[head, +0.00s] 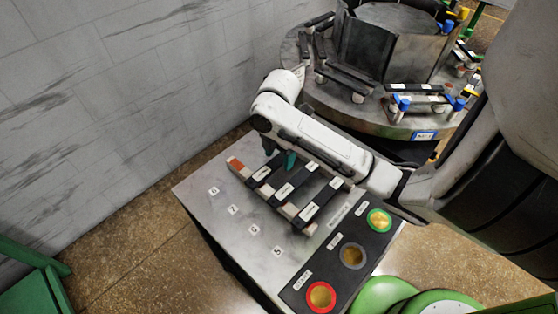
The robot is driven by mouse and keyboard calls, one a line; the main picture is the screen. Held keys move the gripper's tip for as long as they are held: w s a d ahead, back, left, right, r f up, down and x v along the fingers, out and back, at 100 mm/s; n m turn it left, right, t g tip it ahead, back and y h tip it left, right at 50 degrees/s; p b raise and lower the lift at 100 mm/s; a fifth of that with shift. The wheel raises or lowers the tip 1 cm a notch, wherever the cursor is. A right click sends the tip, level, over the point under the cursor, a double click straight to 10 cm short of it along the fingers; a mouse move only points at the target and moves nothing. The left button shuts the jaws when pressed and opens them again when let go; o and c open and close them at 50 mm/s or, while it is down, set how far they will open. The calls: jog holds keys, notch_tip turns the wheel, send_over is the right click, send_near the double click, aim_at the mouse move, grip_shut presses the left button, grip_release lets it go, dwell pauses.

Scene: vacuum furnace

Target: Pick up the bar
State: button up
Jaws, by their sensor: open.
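Several dark bars with white labels lie side by side across a pale rail on the grey metal table (215,211). The left bar (257,180), a middle bar (284,192) and the right bar (314,208) show clearly. Which one the task means cannot be told. My gripper (279,154) points down just above the far ends of the left and middle bars, its fingers dark and teal. It is open with nothing visible between the fingers. My arm hides the far edge of the table.
A black panel (335,276) with green-ringed, plain and red-ringed buttons is at the table's near right. Behind stands a round furnace platform (374,118) with more bars on its rim. A green object (36,278) is at lower left. Numbered table spots at left are bare.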

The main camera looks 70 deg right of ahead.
jog(key=shift+c, duration=0.4)
grip_shut()
jog(key=shift+r, duration=0.2)
jog(key=shift+r, duration=0.7)
jog(key=s+a+r+p, duration=0.4)
jog(key=s+r+p, duration=0.4)
jog(key=s+r, duration=0.3)
jog(key=shift+s+r, duration=0.2)
jog(key=shift+s, duration=0.95)
